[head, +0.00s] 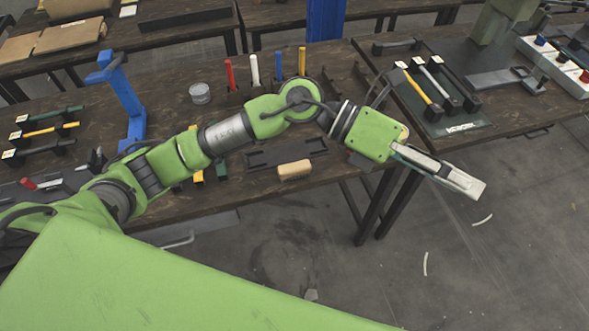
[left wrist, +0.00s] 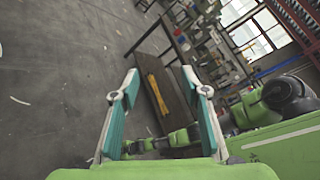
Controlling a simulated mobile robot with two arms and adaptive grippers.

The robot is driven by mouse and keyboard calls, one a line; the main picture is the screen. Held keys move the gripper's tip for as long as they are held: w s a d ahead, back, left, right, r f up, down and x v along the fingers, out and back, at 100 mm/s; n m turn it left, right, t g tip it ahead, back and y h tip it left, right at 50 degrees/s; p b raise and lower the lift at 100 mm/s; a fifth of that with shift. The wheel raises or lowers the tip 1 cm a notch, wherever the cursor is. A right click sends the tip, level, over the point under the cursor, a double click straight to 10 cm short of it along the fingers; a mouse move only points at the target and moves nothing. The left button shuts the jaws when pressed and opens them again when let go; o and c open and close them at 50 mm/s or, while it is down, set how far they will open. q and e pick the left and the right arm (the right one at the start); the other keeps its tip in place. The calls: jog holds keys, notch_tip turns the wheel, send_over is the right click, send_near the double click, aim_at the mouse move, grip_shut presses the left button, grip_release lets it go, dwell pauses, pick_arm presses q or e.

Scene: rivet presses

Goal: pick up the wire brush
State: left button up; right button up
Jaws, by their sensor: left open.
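No wire brush can be made out for certain. A tan block (head: 294,170) with rounded ends lies at the front edge of the middle table, and it may be the brush; its bristles cannot be seen. My left gripper (head: 465,182) is right of that block, past the table's front edge and over the floor. In the left wrist view the fingers of my left gripper (left wrist: 160,80) are spread with nothing held between them. A long yellow thing (left wrist: 157,95) lies beyond them on a dark surface; I cannot tell what it is. My right gripper is not in view.
A black tray (head: 287,153) lies just behind the tan block. A metal can (head: 200,93) and several coloured upright rods stand farther back. A blue press (head: 128,105) stands at left. A green mat (head: 455,122) with tools lies on the right table. Floor below my gripper is mostly clear.

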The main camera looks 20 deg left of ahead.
pick_arm(q)
jog(key=w+a+f+m+y, duration=0.2)
jog(key=w+a+f+y, duration=0.1)
jog(key=a+f+y, duration=0.5)
jog(key=t+y, duration=0.2)
jog(key=y, duration=0.6)
send_over(294, 166)
notch_tip(294, 166, down, 4)
jog(key=shift+n, duration=0.3)
jog(key=f, duration=0.2)
jog(key=f+p, duration=0.1)
jog(key=f, duration=0.3)
jog(key=shift+s+d+f+p, duration=0.2)
jog(key=shift+s+f+p, duration=0.1)
jog(key=shift+f+p, duration=0.1)
jog(key=shift+f, duration=0.55)
jog(key=shift+f+p, duration=0.3)
jog(key=f, duration=0.1)
jog(key=f+p, duration=0.1)
jog(key=f, duration=0.1)
jog(key=shift+w+a+f, duration=0.2)
jog(key=shift+w+f, duration=0.05)
jog(key=shift+f, duration=0.55)
grip_shut()
